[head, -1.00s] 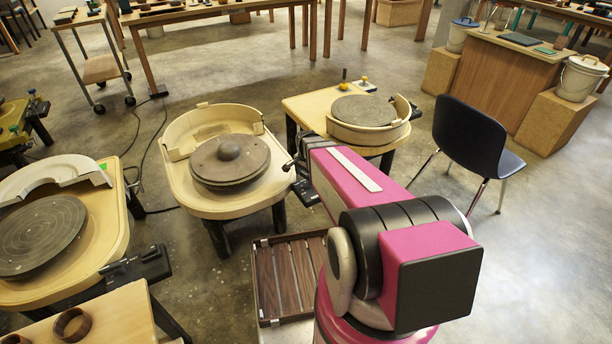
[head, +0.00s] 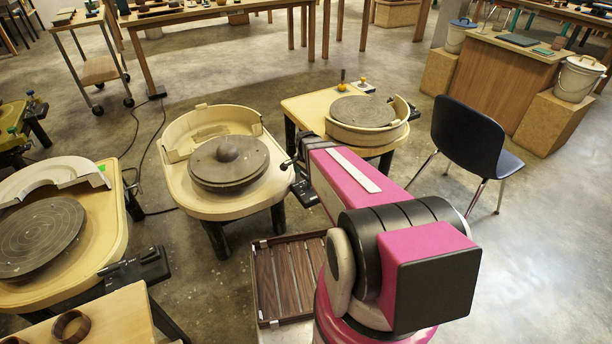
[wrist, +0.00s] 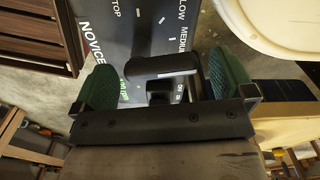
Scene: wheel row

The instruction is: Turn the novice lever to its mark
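In the wrist view, a dark panel (wrist: 115,38) carries white words, among them NOVICE, MEDIUM, and partly cut-off ones that read like STOP and SLOW. A black lever (wrist: 160,67) with a bar-like handle stands over the panel. My gripper (wrist: 164,82) has its two green-padded fingers wide apart, one on each side of the lever. The handle's ends come close to both pads; I cannot tell whether they touch. The lever's mark is not clear to me.
A pottery wheel with a clay lump (head: 228,162) stands left of my arm, another wheel (head: 361,112) beyond it. A dark chair (head: 470,135) stands to the right. A slatted wooden rack (head: 287,280) lies close on the left. Floor is open at the right.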

